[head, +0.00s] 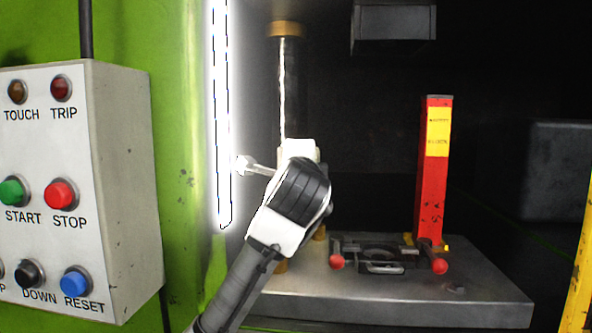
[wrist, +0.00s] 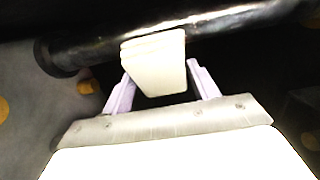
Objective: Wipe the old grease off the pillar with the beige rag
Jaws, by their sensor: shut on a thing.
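The pillar (head: 283,85) is a shiny upright steel rod under a brass collar in the head view. My arm hides its lower part. In the wrist view the pillar (wrist: 100,45) crosses the top, dark and glossy with bright streaks. I cannot tell grease from shadow on it. My gripper (wrist: 160,75) is shut on the beige rag (wrist: 154,62), a folded pad between the two fingers. The rag overlaps the pillar's near side in the wrist view and seems to be against it; firm contact cannot be told.
A grey button box (head: 125,180) hangs on the green press frame (head: 185,110) at left, beside a bright light strip (head: 221,110). A red post (head: 435,170) and red-knobbed fixture (head: 380,262) stand on the metal bed (head: 430,305). The upper ram (head: 395,22) hangs above.

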